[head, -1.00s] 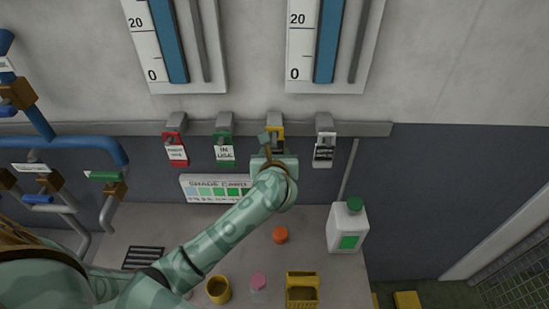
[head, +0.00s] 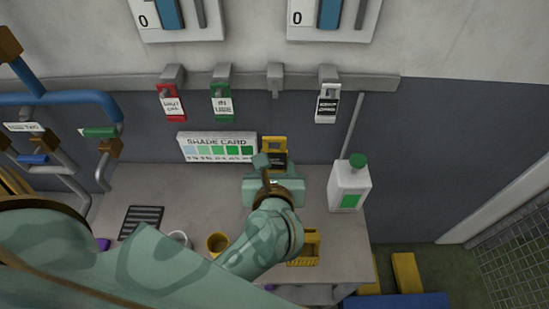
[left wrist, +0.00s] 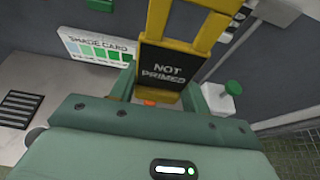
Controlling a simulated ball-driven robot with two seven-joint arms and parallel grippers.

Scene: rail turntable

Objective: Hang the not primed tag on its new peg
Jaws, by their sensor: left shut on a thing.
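The not primed tag (head: 274,146) has a yellow frame and a black label. My left gripper (head: 272,168) is shut on its lower part and holds it in the air below the rail, clear of all pegs. The left wrist view shows the tag's "NOT PRIMED" lettering (left wrist: 166,72) facing me, between the fingers of my left gripper (left wrist: 158,93). On the wall rail (head: 248,84), the third peg (head: 275,80) from the left is empty. A red tag (head: 171,103), a green "IN USE" tag (head: 222,103) and a black-and-white tag (head: 327,104) hang on the other pegs. My right gripper is out of view.
A shade card (head: 217,147) stands at the back of the bench (head: 150,195). A white bottle with a green cap (head: 348,185) stands to the right. A yellow cup (head: 217,243) and yellow basket (head: 304,247) are near my arm. Blue pipes (head: 60,98) are at the left.

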